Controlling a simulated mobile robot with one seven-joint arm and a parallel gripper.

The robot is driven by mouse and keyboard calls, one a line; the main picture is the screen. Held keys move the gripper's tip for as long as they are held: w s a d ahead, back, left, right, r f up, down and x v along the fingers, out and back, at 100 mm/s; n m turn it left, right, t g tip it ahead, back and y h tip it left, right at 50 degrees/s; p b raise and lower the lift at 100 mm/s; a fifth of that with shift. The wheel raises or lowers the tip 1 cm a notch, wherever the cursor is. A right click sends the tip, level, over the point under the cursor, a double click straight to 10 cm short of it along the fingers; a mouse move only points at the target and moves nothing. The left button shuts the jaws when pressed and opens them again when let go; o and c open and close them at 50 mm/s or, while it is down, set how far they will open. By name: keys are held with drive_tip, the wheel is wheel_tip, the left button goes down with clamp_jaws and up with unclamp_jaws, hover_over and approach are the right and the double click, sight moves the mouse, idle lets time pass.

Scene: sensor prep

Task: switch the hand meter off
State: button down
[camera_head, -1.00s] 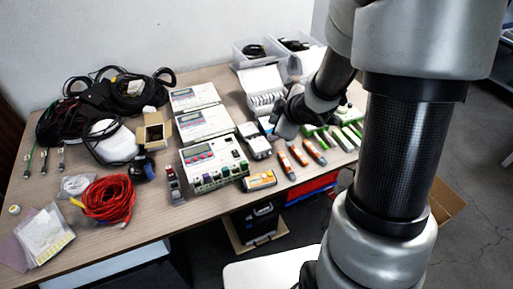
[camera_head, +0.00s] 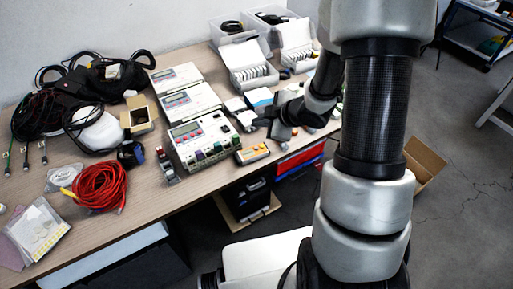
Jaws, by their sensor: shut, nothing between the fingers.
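A small yellow-orange hand-held device with a row of buttons, which looks like the hand meter (camera_head: 252,153), lies flat near the table's front edge. It sits just right of the large white multi-socket instrument (camera_head: 203,140). Its screen and switch state are too small to read. My gripper (camera_head: 279,133) is shut and empty, close to the right of the device and apart from it in the picture. Its height above the table is hard to judge. My arm hides the table to the right of the gripper.
Two flat white instruments (camera_head: 188,100) lie behind the large one. Open white boxes (camera_head: 248,72) stand at the back. A red cable coil (camera_head: 99,187), black cables (camera_head: 95,83) and a small cardboard box (camera_head: 138,116) fill the left.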

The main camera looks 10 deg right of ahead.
drive_tip(key=b, duration=0.8)
hover_over(259, 151)
drive_tip(key=shift+f, duration=4.4)
drive_tip(key=shift+f, duration=0.4)
drive_tip(key=shift+f+b, duration=0.4)
drive_tip(key=shift+b, duration=0.1)
drive_tip(key=shift+r+p, duration=0.75)
drive_tip(key=shift+r, duration=0.1)
wheel_tip(259, 151, up, 5)
drive_tip(key=p, duration=0.4)
drive_tip(key=shift+p, duration=0.35)
